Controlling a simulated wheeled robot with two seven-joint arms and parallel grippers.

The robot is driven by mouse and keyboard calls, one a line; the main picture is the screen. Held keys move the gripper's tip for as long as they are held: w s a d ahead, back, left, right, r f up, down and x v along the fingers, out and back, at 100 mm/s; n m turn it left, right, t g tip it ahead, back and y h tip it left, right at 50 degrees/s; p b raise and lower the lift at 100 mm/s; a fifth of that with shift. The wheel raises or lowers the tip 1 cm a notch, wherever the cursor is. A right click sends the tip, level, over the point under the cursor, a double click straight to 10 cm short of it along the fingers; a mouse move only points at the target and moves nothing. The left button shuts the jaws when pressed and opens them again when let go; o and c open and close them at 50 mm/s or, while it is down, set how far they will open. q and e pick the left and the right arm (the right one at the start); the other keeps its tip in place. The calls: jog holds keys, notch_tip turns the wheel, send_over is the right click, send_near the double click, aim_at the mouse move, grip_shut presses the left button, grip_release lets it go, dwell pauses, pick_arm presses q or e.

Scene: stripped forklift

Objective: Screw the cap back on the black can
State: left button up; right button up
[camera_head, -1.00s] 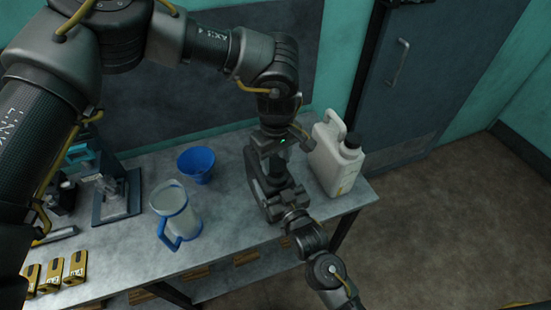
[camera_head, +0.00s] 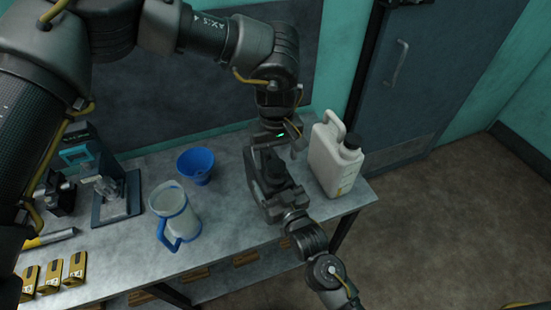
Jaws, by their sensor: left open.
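The black can (camera_head: 254,170) stands on the grey bench near its right end. A dark round shape, apparently the cap (camera_head: 274,171), shows at the can's top; I cannot tell whether it is seated on the thread. My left gripper (camera_head: 277,146) is directly above the can, pointing down, open, with its fingers apart and apparently clear of the cap. My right gripper (camera_head: 284,200) comes from the lower right and is against the can's near side. Its fingers blend with the dark can, so their grip is hidden.
A white jug (camera_head: 330,165) with a black cap stands just right of the can. A blue funnel (camera_head: 196,164) and a clear measuring jug (camera_head: 175,215) stand to the left. Several yellow boxes (camera_head: 52,276) lie at the front left. The bench's front edge is close.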

pick_arm(q)
notch_tip(320, 180, up, 10)
pick_arm(e)
jog(key=shift+f, duration=0.1)
dwell(0.4)
jog(key=o, duration=1.8)
jog(key=shift+c, duration=0.2)
pick_arm(q)
jog(key=shift+f, duration=0.15)
pick_arm(e)
jog(key=shift+s, duration=0.1)
jog(key=shift+s+d, duration=0.15)
jog(key=shift+s, duration=0.15)
pick_arm(q)
jog(key=shift+f+b, duration=1.4)
jog(key=shift+b, duration=0.1)
pick_arm(e)
jog(key=v, duration=1)
